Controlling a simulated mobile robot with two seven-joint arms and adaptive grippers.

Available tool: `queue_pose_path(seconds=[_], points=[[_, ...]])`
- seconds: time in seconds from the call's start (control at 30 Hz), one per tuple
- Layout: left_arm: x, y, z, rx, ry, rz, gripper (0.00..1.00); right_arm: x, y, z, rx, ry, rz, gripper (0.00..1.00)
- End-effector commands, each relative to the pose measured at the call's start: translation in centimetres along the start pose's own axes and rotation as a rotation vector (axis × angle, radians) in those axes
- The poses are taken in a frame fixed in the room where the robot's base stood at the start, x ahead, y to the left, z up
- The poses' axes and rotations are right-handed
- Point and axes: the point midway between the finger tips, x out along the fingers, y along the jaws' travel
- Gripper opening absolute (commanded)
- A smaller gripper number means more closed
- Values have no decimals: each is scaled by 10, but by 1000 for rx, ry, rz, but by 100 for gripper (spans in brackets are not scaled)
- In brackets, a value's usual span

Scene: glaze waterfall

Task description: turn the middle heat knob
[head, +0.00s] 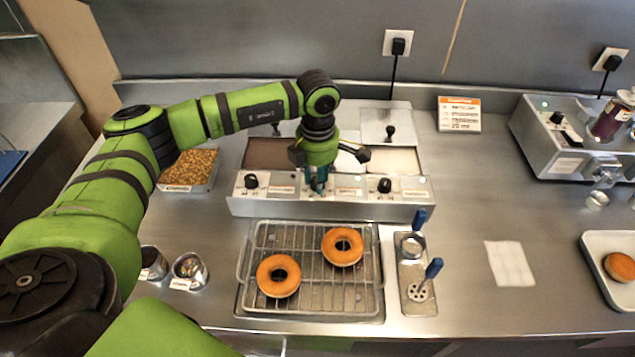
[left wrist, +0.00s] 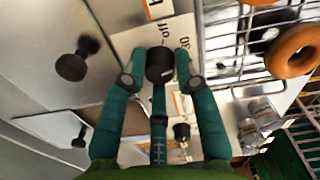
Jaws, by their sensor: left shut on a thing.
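The glaze warmer's front panel (head: 225,204) has a left black knob (head: 251,181) and a right black knob (head: 385,185). My left gripper (head: 318,190) points down at the panel between them and hides the middle knob in the head view. In the left wrist view the middle heat knob (left wrist: 159,63) is black and sits between the teal fingertips of my left gripper (left wrist: 160,78), which is shut on it. Part of an "off" label shows beside it. Another panel knob (left wrist: 182,132) shows lower down. My right gripper is not in view.
Behind the panel are wells with a brown and a white filling and a knobbed lid (head: 375,128). In front, a wire rack (head: 300,240) holds two doughnuts (head: 278,275). A crumb tray (head: 187,187) is at left. Tools stand in a holder (head: 418,308); the counter right of it is mostly clear.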

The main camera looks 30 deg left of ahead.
Motion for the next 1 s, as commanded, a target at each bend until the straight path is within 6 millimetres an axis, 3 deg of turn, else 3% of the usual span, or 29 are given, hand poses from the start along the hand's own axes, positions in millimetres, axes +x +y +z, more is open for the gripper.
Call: queue_pose_path(seconds=[0.03, 0.5, 1.0], points=[[6, -1, 0, -44, 1, -2, 0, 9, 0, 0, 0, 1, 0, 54], [5, -1, 0, -490, 3, -3, 0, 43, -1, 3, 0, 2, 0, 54], [4, -2, 0, -864, 6, -4, 0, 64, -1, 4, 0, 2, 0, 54]])
